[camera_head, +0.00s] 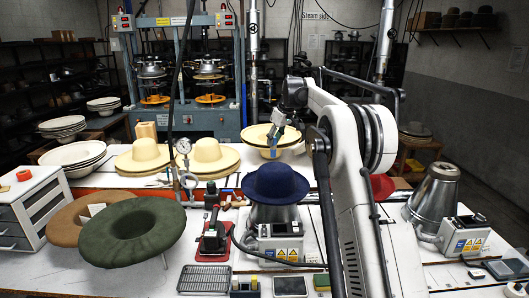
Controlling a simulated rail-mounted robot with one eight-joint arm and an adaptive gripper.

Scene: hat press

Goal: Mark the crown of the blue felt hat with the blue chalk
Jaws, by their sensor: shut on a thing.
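The blue felt hat (276,184) sits brim out on a metal block in the middle of the bench, its crown rounded and facing up. My gripper (273,143) reaches in from the upper right and points down above the crown, with a small gap seen between them. It is shut on a small thin piece at its fingertips, which looks like the blue chalk (272,153). The chalk is tiny here, and its exact tilt is hard to tell. No mark shows on the visible side of the crown.
Cream hats (206,155) stand behind to the left, and another cream hat (271,135) is close behind my gripper. A green hat (131,231) lies front left. A bare metal cone (433,201) stands right. A red-and-black tool (214,238) is left of the blue hat.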

